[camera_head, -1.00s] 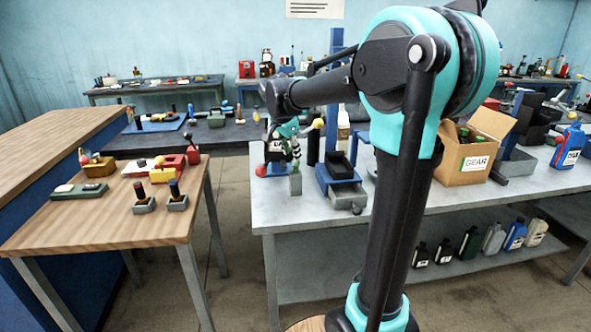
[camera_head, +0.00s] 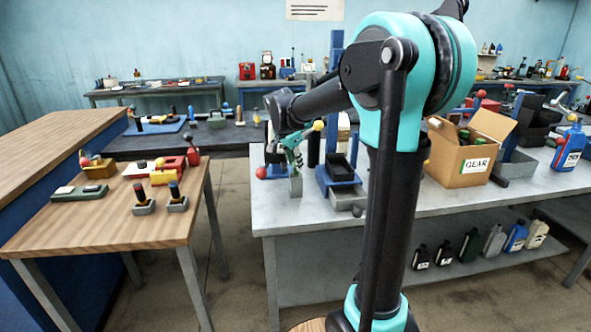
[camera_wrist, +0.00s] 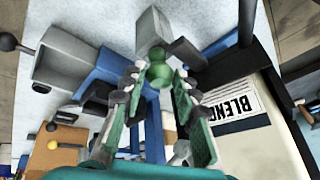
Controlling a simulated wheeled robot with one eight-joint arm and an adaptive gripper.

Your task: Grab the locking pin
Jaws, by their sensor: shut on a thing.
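The locking pin (camera_wrist: 158,72) shows in the wrist view as a green rounded knob between my fingertips. It stands at a small grey block (camera_wrist: 152,30), which also shows in the head view (camera_head: 296,187) near the front left of the grey workbench (camera_head: 300,215). My gripper (camera_wrist: 160,78) is shut on the pin, with a green-padded finger on either side of the knob. In the head view my gripper (camera_head: 293,158) is just above the block, and the pin is mostly hidden there. I cannot tell whether the pin is still seated in the block.
A blue stand with dark trays (camera_head: 338,180) is close on the right of the block. A container labelled BLEND (camera_wrist: 250,115) is near my fingers. A red ball (camera_head: 261,172) lies left of the block. A GEAR carton (camera_head: 466,155) stands further right.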

